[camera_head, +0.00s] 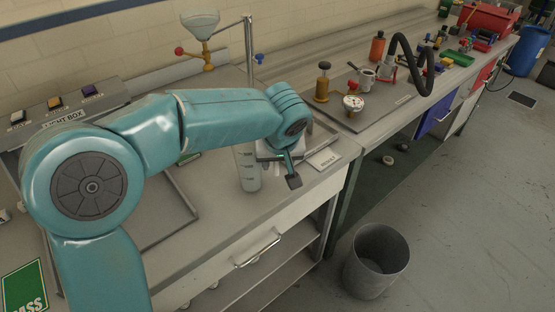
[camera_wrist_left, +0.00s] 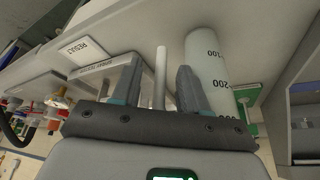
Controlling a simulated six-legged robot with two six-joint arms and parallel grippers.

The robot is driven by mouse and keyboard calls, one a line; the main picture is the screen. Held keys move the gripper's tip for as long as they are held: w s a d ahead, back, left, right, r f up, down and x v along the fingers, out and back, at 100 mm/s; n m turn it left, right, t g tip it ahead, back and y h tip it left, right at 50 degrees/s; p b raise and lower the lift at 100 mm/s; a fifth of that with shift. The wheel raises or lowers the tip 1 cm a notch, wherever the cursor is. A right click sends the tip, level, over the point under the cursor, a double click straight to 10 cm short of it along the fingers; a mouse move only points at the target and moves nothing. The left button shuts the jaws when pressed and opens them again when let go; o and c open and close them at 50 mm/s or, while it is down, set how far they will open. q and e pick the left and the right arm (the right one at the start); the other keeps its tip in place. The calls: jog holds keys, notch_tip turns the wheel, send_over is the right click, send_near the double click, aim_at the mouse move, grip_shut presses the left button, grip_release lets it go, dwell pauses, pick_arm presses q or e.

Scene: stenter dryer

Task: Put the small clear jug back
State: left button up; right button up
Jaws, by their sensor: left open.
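The small clear jug (camera_head: 247,170) is a pale upright container with graduation marks, standing on the bench near its front edge. In the left wrist view the jug (camera_wrist_left: 208,62) shows its printed numbers, just to the right of the right-hand finger. My left gripper (camera_head: 280,168) is beside the jug's right side, partly hidden by its own arm. In the left wrist view my left gripper (camera_wrist_left: 158,90) is open, with a slim pale upright bar (camera_wrist_left: 160,75) showing between the fingers. I cannot tell whether the bar belongs to the jug or touches a finger. My right gripper is not in view.
A result card (camera_head: 323,159) lies right of the gripper. A funnel stand (camera_head: 249,55) rises behind, and a light box (camera_head: 62,118) stands at the left. A grey bin (camera_head: 376,262) is on the floor. Tools and a dark hose (camera_head: 408,65) occupy the far right bench.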

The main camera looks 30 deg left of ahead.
pick_arm(q)
jog(key=v, duration=1.2)
jog(key=s+d+f+m+g+h, duration=0.15)
jog(key=d+f, duration=0.25)
jog(key=f, duration=1)
jog(key=s+d+f+m+g+h, duration=0.1)
jog(key=d+f+m+g+h, duration=0.2)
jog(key=f, duration=1.2)
jog(key=s+d+f+t+h, duration=0.1)
jog(key=s+d+f+h, duration=0.1)
jog(key=s+f, duration=1.4)
jog(key=shift+s+d+f, duration=0.15)
jog(key=shift+d, duration=0.15)
